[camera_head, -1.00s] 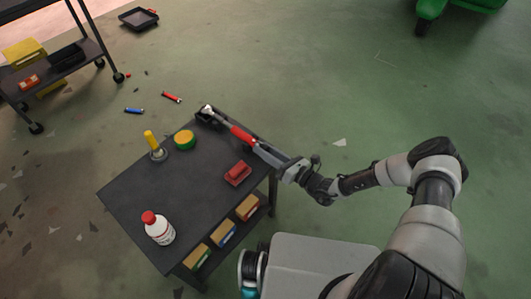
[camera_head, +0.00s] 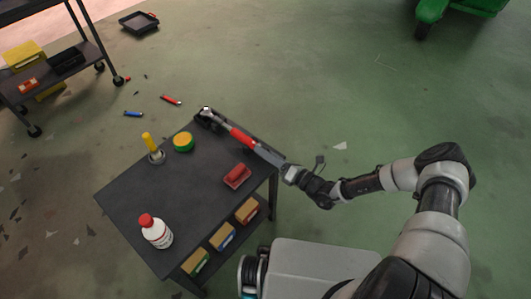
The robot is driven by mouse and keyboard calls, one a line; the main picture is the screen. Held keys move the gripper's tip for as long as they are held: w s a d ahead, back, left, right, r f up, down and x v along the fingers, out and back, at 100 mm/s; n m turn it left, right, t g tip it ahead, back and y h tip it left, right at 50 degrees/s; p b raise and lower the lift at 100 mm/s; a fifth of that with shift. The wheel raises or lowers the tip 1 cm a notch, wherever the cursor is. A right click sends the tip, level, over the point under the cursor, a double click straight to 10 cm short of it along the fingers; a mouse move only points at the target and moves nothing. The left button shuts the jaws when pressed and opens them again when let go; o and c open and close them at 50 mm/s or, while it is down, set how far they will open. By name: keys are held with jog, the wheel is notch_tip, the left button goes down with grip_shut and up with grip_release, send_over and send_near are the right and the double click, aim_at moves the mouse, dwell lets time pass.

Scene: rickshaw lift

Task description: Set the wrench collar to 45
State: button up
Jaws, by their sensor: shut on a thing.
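The wrench (camera_head: 242,138) is a long grey tool with a red section along its shaft. It lies slantwise over the far right side of the dark table (camera_head: 135,195). Its head end rests at a small black holder (camera_head: 204,121) at the table's far corner. My gripper (camera_head: 288,172) is shut on the near end of the wrench, just off the table's right edge. The collar and its scale marks are too small to read, and my gripper hides part of that end.
Coloured boxes (camera_head: 222,237) sit below the right edge. A shelf cart (camera_head: 50,75) stands far left.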

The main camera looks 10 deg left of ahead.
jog(key=o, duration=1.1)
jog(key=n+p, duration=0.3)
jog(key=n, duration=0.3)
jog(key=shift+r, duration=0.2)
jog(key=n+p, duration=0.3)
jog(key=n, duration=0.3)
jog(key=shift+s+r+n+p, duration=0.1)
jog(key=shift+r+n+p, duration=0.05)
jog(key=shift+n+p, duration=0.2)
jog(key=v, duration=1.7)
jog(key=shift+d+r+n+g+h+p, duration=0.45)
jog(key=shift+r+n+g+p, duration=0.9)
jog(key=shift+r, duration=2.6)
jog(key=shift+d+r+n+g+h+p, duration=0.55)
jog(key=shift+r+n+g, duration=1.65)
jog(key=shift+r, duration=1.75)
jog(key=shift+d+r+n+g+h+p, duration=0.4)
jog(key=shift+r+n+g+p, duration=0.95)
jog(key=shift+r, duration=2.6)
